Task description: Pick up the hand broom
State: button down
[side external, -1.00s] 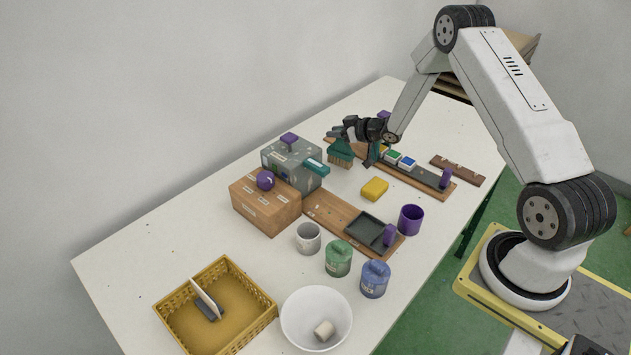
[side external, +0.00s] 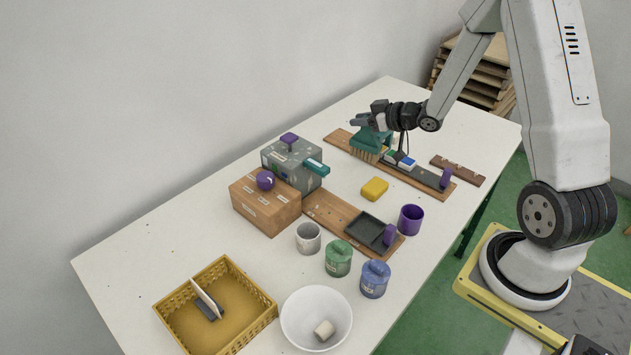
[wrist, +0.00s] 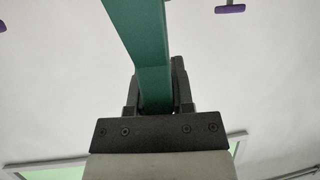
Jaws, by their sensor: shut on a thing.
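The hand broom is teal with pale brown bristles (side external: 364,154). In the side external view it is at the back of the table, over the wooden board with the coloured blocks. My gripper (side external: 364,121) is above it and shut on its teal handle. The wrist view shows the handle (wrist: 145,45) between the two dark fingers of my gripper (wrist: 157,88). The bristles point down. I cannot tell whether they touch the board or hang above it.
Beside the broom lies a long wooden board (side external: 338,138) with blocks and a purple handle.

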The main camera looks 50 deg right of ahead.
aim_at(367, 145)
jog(key=shift+s+a+r, duration=0.2)
jog(key=shift+s+r, duration=0.05)
jog(key=shift+s, duration=0.25)
jog(key=shift+s+a+r, duration=0.15)
jog(key=shift+s+r, duration=0.1)
jog(key=shift+s, duration=0.3)
jog(key=shift+s+a+r, duration=0.2)
jog(key=shift+s+r, duration=0.05)
jog(key=shift+s, duration=0.25)
jog(key=shift+r, duration=0.1)
